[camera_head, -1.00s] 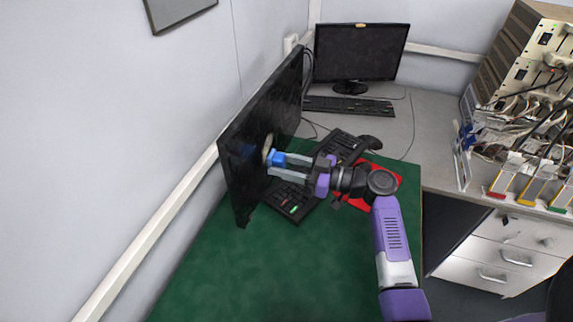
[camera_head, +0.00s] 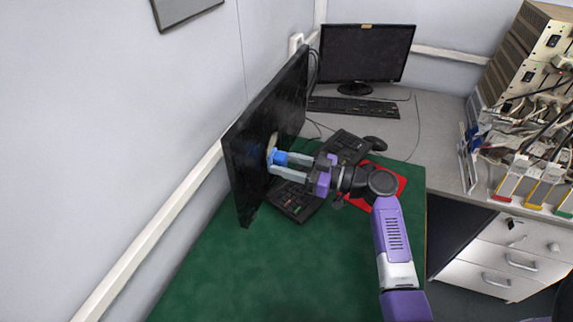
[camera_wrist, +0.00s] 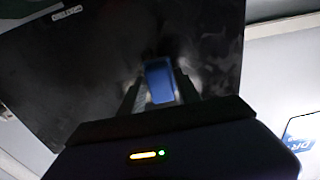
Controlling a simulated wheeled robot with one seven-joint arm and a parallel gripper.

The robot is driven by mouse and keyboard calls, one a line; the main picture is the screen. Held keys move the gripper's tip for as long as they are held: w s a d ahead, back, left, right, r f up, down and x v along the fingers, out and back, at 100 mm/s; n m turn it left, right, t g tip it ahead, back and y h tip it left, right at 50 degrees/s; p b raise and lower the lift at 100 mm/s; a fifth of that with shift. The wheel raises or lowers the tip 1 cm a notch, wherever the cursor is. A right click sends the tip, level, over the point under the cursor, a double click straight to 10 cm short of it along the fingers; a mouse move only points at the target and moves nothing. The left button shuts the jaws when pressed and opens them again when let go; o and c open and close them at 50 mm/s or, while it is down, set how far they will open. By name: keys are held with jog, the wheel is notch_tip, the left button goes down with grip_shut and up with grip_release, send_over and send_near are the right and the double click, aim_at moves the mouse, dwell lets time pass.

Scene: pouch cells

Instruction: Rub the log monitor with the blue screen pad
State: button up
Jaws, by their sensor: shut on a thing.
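The near black monitor (camera_head: 262,135), presumably the log monitor, stands at the left against the wall, its screen facing right. Smudges show on its screen in the wrist view (camera_wrist: 85,65). My gripper (camera_head: 276,163) is shut on the blue screen pad (camera_head: 280,157). The pad's pale face is at the screen and looks to be touching it, around the lower middle. In the wrist view the blue pad (camera_wrist: 159,81) sits between my fingers in front of the dark screen. The pad's contact face is hidden there.
A black keyboard (camera_head: 345,147) lies below my gripper, beside a red mat (camera_head: 391,186) and a mouse (camera_head: 375,142). A second monitor (camera_head: 365,52) with a keyboard (camera_head: 353,107) stands behind. Racks with cables (camera_head: 530,110) are at the right. The green mat (camera_head: 290,265) is clear in front.

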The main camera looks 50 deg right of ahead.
aim_at(277, 142)
jog(key=shift+w+a+b, duration=0.15)
jog(key=shift+w+b, duration=0.15)
jog(key=shift+w, duration=0.25)
jog(key=shift+w+d+f+b, duration=0.1)
jog(key=shift+d+f+b, duration=0.05)
jog(key=shift+d+b, duration=0.35)
jog(key=shift+w+d+b, duration=0.4)
jog(key=shift+d+b, duration=0.6)
jog(key=shift+b, duration=0.1)
jog(key=shift+w+d+b, duration=0.45)
jog(key=shift+d+b, duration=0.6)
jog(key=shift+w+d+b, duration=0.4)
jog(key=shift+d+b, duration=0.6)
jog(key=shift+b, duration=0.1)
jog(key=shift+s+b, duration=0.15)
jog(key=shift+b, duration=0.3)
